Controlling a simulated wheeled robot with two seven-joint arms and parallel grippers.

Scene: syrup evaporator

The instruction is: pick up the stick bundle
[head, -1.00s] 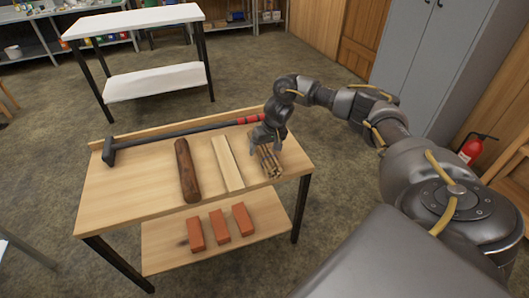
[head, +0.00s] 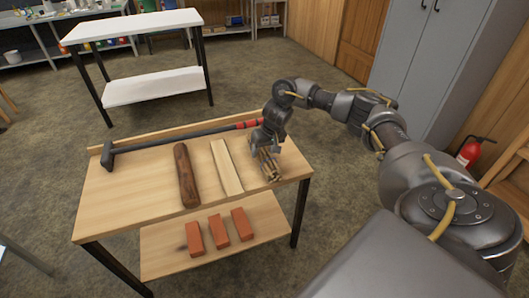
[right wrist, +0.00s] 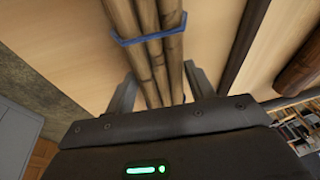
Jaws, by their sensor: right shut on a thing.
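The stick bundle (head: 268,165) is at the right end of the wooden table in the head view. In the right wrist view the bundle (right wrist: 150,45) is several brown sticks tied with a blue band (right wrist: 150,30). My right gripper (head: 263,148) is over the bundle, and its fingers (right wrist: 158,92) lie on either side of the sticks, shut on them. I cannot tell whether the bundle is clear of the tabletop. My left gripper is not in view.
On the wooden table (head: 130,205) lie a pale board (head: 227,166), a dark log (head: 186,175) and a long-handled hammer (head: 180,137). Several orange bricks (head: 218,229) are on its lower shelf. A white table (head: 135,24) stands behind, with open floor between.

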